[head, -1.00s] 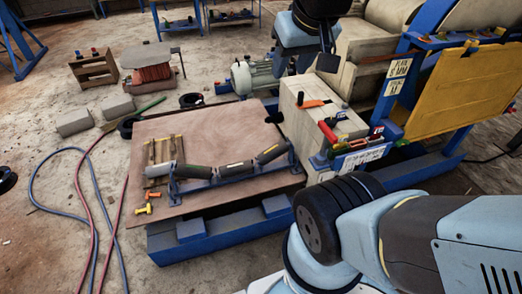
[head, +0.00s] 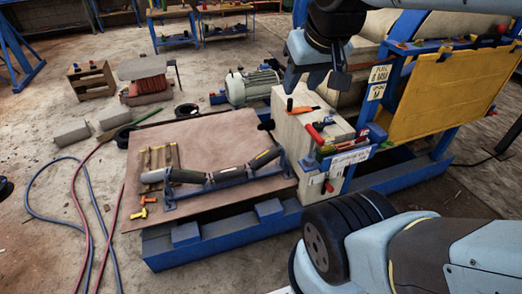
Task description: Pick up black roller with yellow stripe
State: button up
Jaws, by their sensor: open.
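A dark roller with a yellow stripe (head: 266,158) lies at the right end of a blue idler frame (head: 212,187), tilted up to the right. The frame rests on a brown board (head: 208,138) on a blue base. My gripper (head: 317,78) hangs at the top, pointing down, open and empty. In the picture it is above and right of the striped roller, clearly apart from it.
A pale block with tools (head: 296,118) stands right of the board, beside a blue-framed machine with a yellow panel (head: 437,90). A motor (head: 252,87) is behind. Yellow-orange fittings (head: 143,207) lie at the board's left edge. Hoses (head: 75,200) cross the floor.

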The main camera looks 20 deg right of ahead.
aim_at(266, 156)
jog(key=z, duration=0.05)
jog(key=i, duration=0.9)
jog(key=u, duration=0.1)
